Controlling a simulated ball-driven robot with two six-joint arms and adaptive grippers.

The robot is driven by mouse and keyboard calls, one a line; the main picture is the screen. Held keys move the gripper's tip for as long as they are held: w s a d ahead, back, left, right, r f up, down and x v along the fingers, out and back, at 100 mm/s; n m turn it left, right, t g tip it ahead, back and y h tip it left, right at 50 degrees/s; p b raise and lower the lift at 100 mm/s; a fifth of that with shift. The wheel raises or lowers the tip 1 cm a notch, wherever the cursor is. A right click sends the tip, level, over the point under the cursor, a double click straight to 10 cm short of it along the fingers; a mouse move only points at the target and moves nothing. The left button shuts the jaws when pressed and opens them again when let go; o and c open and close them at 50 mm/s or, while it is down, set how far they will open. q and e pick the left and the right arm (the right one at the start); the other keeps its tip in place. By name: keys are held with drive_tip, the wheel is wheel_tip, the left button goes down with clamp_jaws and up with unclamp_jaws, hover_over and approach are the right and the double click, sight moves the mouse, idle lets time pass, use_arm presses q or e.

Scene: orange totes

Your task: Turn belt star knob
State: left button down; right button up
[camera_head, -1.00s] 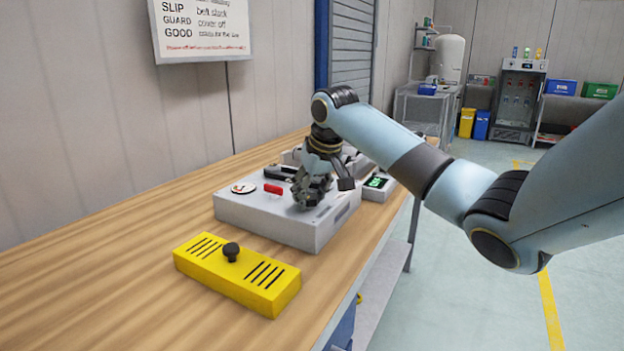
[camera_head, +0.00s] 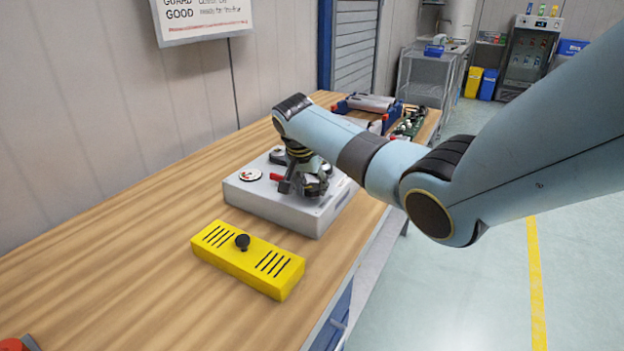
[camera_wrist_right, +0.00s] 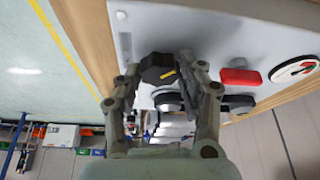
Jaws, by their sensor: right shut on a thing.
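The grey machine box (camera_head: 270,208) stands on the wooden bench. Its black star knob (camera_wrist_right: 157,68), with a yellow mark, shows in the right wrist view near the edge of the grey top. My right gripper (camera_head: 308,188) points down over the box's right part. In the wrist view my right gripper (camera_wrist_right: 158,72) has its fingers on both sides of the star knob, shut on it. My left gripper is not in view.
A red lever (camera_wrist_right: 240,77) and a round dial (camera_wrist_right: 295,69) sit on the box beside the gripper. A yellow slotted guard (camera_head: 248,262) with a black knob lies in front. Blue-ended equipment and a green board (camera_head: 408,124) are behind.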

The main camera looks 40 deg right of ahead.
drive_tip(key=shift+w+m, duration=0.1)
drive_tip(key=shift+m, duration=0.5)
drive_tip(key=shift+r+g, duration=0.1)
drive_tip(key=shift+g, duration=0.2)
drive_tip(key=o, duration=1.2)
drive_tip(key=v, duration=1.2)
drive_tip(key=shift+a, duration=0.2)
